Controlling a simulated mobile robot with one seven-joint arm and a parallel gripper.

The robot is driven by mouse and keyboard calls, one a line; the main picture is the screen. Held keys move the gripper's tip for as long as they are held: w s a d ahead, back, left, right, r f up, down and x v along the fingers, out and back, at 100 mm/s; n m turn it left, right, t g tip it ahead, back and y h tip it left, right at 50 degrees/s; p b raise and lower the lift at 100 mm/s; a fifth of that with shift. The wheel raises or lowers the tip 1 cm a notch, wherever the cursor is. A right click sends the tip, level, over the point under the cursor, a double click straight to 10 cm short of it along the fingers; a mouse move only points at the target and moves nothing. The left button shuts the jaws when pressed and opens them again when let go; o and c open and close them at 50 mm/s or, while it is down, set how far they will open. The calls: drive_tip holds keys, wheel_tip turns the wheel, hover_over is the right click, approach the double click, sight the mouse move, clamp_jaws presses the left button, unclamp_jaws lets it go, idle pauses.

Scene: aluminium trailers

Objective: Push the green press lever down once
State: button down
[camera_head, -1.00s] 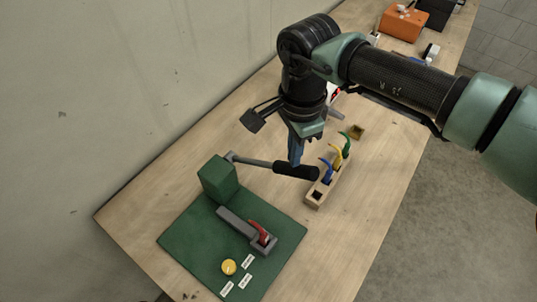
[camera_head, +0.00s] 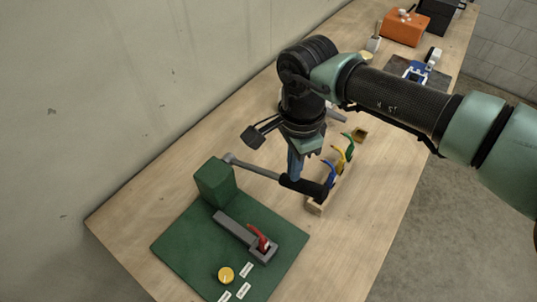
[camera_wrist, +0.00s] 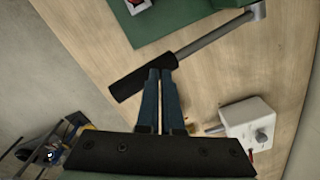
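The green press (camera_head: 215,183) stands on a green base plate at the front left of the bench. Its grey lever arm (camera_head: 255,170) slopes down to the right and ends in a black handle (camera_head: 303,187). The handle also shows in the wrist view (camera_wrist: 143,78). My gripper (camera_head: 293,176) points down with its fingertips at the handle, seemingly touching it from above. In the wrist view, my gripper's two blue fingers (camera_wrist: 160,73) are close together with nothing between them, and their tips overlap the handle's edge.
A wooden holder (camera_head: 315,207) with blue, yellow and green hooked pieces is right beside the handle, partly hidden. A red-levered clamp (camera_head: 262,244) and yellow knob (camera_head: 226,275) sit on the green plate. A white box (camera_wrist: 252,124) shows in the wrist view. An orange box (camera_head: 404,28) is far back.

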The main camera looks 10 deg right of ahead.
sight(290, 187)
drive_tip(key=shift+a+f+b, duration=0.15)
drive_tip(key=shift+f+b, duration=2.55)
drive_tip(key=shift+f, duration=0.85)
drive_tip(key=shift+d+r+p, duration=0.2)
drive_tip(key=shift+r+p, duration=2.3)
drive_tip(key=shift+r, duration=1.35)
wheel_tip(290, 187, up, 9)
drive_tip(key=p, duration=0.5)
drive_tip(key=shift+a+r, duration=0.1)
